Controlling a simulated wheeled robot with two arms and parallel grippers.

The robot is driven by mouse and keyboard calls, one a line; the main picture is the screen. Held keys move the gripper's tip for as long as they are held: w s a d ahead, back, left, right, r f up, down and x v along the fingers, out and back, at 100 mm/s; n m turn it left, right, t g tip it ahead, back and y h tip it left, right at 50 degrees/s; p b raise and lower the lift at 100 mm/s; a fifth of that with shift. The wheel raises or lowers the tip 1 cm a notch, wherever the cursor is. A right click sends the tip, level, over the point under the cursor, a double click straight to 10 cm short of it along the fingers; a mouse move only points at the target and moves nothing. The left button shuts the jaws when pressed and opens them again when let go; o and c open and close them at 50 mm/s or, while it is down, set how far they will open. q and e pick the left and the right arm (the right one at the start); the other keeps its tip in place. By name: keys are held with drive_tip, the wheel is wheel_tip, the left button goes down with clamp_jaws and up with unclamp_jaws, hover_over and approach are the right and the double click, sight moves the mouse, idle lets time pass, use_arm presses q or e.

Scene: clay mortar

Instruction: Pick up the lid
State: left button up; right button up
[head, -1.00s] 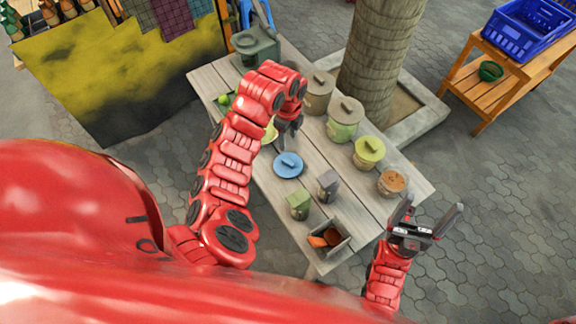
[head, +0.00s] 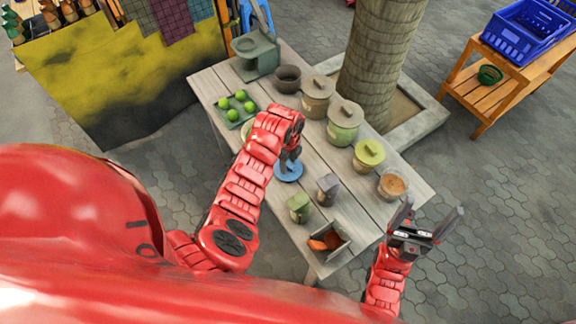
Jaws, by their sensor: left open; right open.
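A round blue lid (head: 288,173) lies flat on the wooden table (head: 352,215), left of its middle. My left gripper (head: 289,160) is directly above the lid, pointing down, and covers most of its middle. Its fingers are open; I cannot tell whether they touch the lid. My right gripper (head: 428,222) is open and empty, just off the table's right front corner.
Lidded pots, one grey (head: 317,98), one green (head: 343,125) and one yellow-topped (head: 368,157), line the back edge near an open jar (head: 391,186). A dark bowl (head: 287,79) and lime tray (head: 238,122) sit further left.

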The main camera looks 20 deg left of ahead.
use_arm(q)
drive_tip(key=shift+f, duration=0.3)
drive_tip(key=shift+c, duration=0.2)
clamp_jaws()
drive_tip(key=shift+r, duration=0.15)
